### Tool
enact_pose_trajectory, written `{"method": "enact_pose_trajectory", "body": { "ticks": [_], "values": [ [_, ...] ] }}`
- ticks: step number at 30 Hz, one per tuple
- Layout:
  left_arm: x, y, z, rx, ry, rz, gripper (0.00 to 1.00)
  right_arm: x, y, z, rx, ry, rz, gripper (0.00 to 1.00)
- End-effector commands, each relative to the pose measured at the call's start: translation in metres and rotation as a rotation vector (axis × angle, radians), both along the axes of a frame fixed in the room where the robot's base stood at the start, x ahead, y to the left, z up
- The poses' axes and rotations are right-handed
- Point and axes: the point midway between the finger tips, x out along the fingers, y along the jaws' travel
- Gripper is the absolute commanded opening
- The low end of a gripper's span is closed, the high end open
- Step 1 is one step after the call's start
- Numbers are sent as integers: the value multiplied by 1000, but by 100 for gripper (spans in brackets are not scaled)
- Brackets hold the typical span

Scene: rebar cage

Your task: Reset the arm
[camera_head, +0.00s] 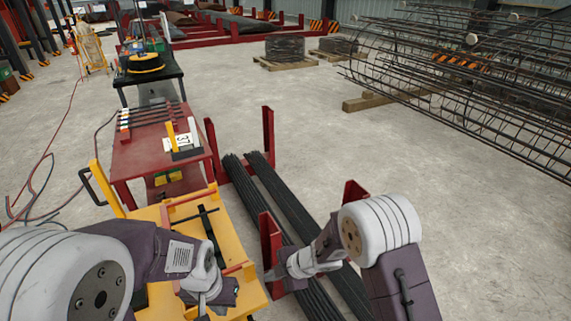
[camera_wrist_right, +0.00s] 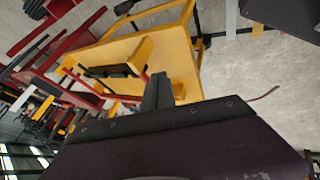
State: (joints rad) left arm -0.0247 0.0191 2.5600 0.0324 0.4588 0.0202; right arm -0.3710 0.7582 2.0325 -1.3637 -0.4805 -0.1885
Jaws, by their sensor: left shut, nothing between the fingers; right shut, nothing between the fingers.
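My left arm comes in from the lower left of the head view. Its gripper (camera_head: 222,293) is over the yellow cart, with the fingers hard to make out; it is shut and empty. My right arm comes in from the lower right, bent to the left. Its gripper (camera_head: 277,273) is beside a red post at the cart's right edge. In the right wrist view its dark fingers (camera_wrist_right: 158,92) are together with nothing between them, and the yellow cart shows behind them.
The yellow cart (camera_head: 172,213) lies in front, with a red tool table (camera_head: 140,155) behind it. Bundles of black rebar (camera_head: 266,192) lie between red posts (camera_head: 268,130). A rebar cage (camera_head: 480,75) stands at the right. The concrete floor (camera_head: 380,155) between is clear.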

Motion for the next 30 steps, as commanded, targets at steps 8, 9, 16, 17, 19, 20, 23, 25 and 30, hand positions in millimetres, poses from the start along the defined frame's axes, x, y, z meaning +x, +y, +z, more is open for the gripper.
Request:
{"method": "enact_pose_trajectory", "body": {
  "ticks": [8, 9, 16, 17, 19, 20, 23, 25, 30],
  "values": [
    [0, 0, 32, 0, 0, 0, 0, 66, -71, 134, 70, -157, -312, 0],
    [0, 0, 37, 0, 0, 0, 0, 73, -101, 156, 74, -160, -467, 0],
    [0, 0, 54, 0, 0, 0, 0, -20, -260, 179, 68, 193, -1500, 0],
    [0, 0, 54, 0, 0, 0, 0, -41, -264, 171, 61, 273, -1594, 0],
    [0, 0, 52, 0, 0, 0, 0, -82, -262, 152, 32, 440, -1748, 0],
    [0, 0, 52, 0, 0, 0, 0, -97, -260, 146, 14, 500, -1795, 0],
    [0, 0, 52, 0, 0, 0, 0, -128, -253, 136, -25, 643, -1901, 0],
    [0, 0, 52, 0, 0, 0, 0, -138, -250, 135, -44, 692, -1934, 0],
    [0, 0, 52, 0, 0, 0, 0, -140, -250, 135, -53, 698, -1941, 0]
  ]
}}
